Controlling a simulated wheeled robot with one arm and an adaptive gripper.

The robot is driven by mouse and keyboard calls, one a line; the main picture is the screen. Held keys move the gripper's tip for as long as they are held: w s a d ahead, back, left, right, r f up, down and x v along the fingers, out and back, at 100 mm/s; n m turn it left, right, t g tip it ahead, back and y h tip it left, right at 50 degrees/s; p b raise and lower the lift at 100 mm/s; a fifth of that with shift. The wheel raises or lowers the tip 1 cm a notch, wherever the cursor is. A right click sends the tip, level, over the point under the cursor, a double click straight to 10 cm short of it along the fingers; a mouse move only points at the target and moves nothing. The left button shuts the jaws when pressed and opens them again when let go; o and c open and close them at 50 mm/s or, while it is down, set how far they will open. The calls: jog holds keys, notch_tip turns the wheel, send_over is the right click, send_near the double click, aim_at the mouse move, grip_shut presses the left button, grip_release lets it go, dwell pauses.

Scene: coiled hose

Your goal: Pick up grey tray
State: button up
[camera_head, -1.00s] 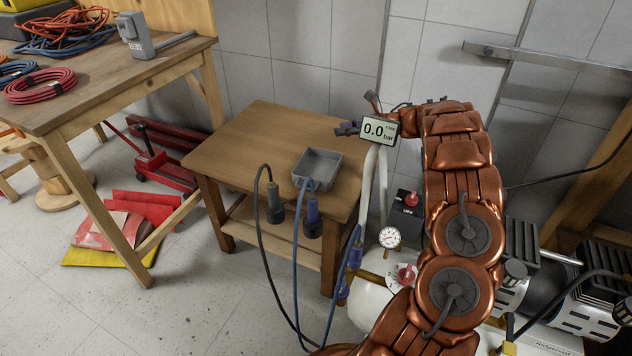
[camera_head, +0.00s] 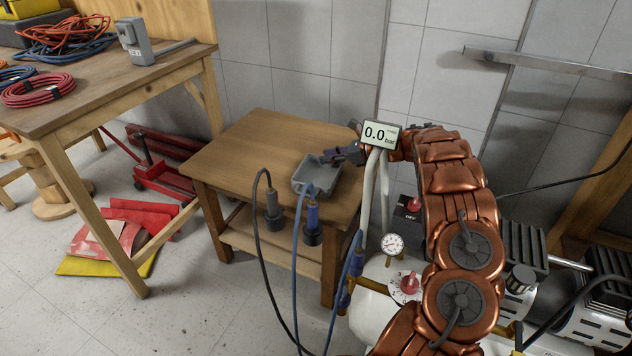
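The grey tray (camera_head: 304,181) is a small, shallow, open box on the wooden side table (camera_head: 250,150), near its front right edge. My gripper (camera_head: 330,156) reaches in from the right, with its dark fingers at the tray's back right side, over or at the rim. I cannot tell whether they touch the tray. The pressure display partly hides the wrist behind the gripper. The finger spacing is too small to make out.
A blue hose (camera_head: 297,250) and a black hose (camera_head: 262,240) hang in front of the side table. A pressure display (camera_head: 380,135) on white posts stands between camera and wrist. A workbench (camera_head: 110,95) with coiled hoses is at left.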

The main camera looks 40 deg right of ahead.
jog(key=shift+w+a+f, duration=0.3)
jog(key=shift+w+a, duration=0.1)
jog(key=shift+w, duration=0.15)
grip_shut()
